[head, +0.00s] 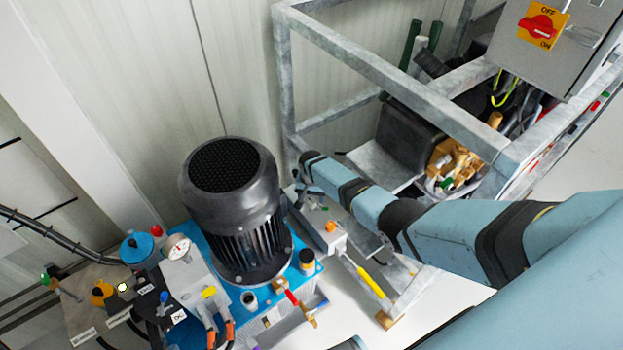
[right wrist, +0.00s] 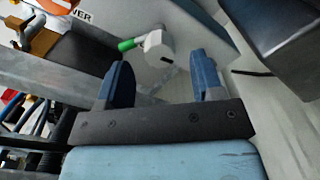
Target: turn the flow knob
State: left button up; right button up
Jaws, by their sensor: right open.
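My right arm comes in from the right in the head view, and its gripper (head: 305,168) is beside the black motor, its fingers small and partly hidden. In the right wrist view the gripper (right wrist: 160,66) is open and empty, with two blue fingers apart. A whitish round knob-like part with a slot (right wrist: 158,46) and a green stub (right wrist: 129,44) shows just beyond the fingertips, in line with the gap. I cannot tell whether this is the flow knob. No contact with it is visible. My left gripper is not in view.
The black motor (head: 235,205) stands on a blue base with a gauge (head: 178,247) and valves. A grey metal frame (head: 390,70) stands behind the arm. A grey box with a red switch (head: 540,27) is at upper right. Pale floor (head: 345,310) is clear in front.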

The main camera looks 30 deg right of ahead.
aim_at(312, 201)
pick_arm(q)
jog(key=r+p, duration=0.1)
jog(key=p, duration=0.2)
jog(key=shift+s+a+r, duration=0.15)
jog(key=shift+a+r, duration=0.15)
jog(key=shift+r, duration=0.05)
pick_arm(e)
notch_tip(312, 201, up, 10)
jog(key=shift+r, duration=0.25)
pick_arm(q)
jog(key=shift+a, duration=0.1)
pick_arm(e)
jog(key=shift+r, duration=0.1)
